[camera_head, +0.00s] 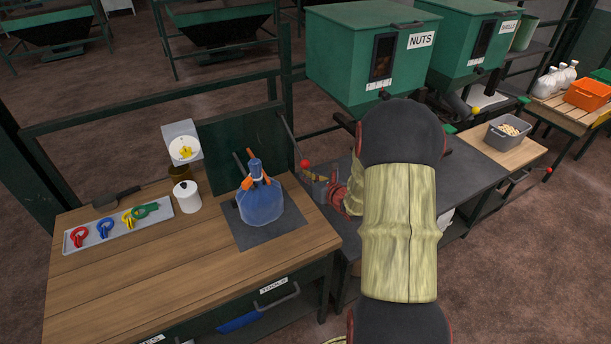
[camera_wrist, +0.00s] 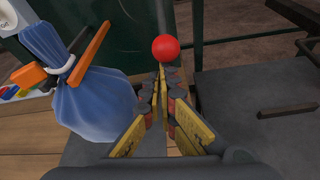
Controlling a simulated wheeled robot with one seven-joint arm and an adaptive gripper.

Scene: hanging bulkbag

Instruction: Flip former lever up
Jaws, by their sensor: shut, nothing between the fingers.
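The lever with a red ball knob (camera_head: 305,163) is by the right edge of the dark green upright panel. Its thin rod slopes down to the knob, which is its low end. The knob also shows in the wrist view (camera_wrist: 165,48), straight beyond my fingertips. My gripper (camera_head: 318,183) is shut and empty, just below and right of the knob in the head view. In the wrist view its fingertips (camera_wrist: 165,76) come together just under the knob. I cannot tell whether they touch it. A blue bag (camera_head: 261,205) with an orange clamp stands left of the gripper.
The green panel (camera_head: 240,145) stands behind the bag. The wooden bench (camera_head: 130,260) holds a tray of coloured clips (camera_head: 160,212) and a white roll (camera_head: 187,197). The green NUTS hopper (camera_head: 340,60) overhangs the dark table at right. My arm hides part of that table.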

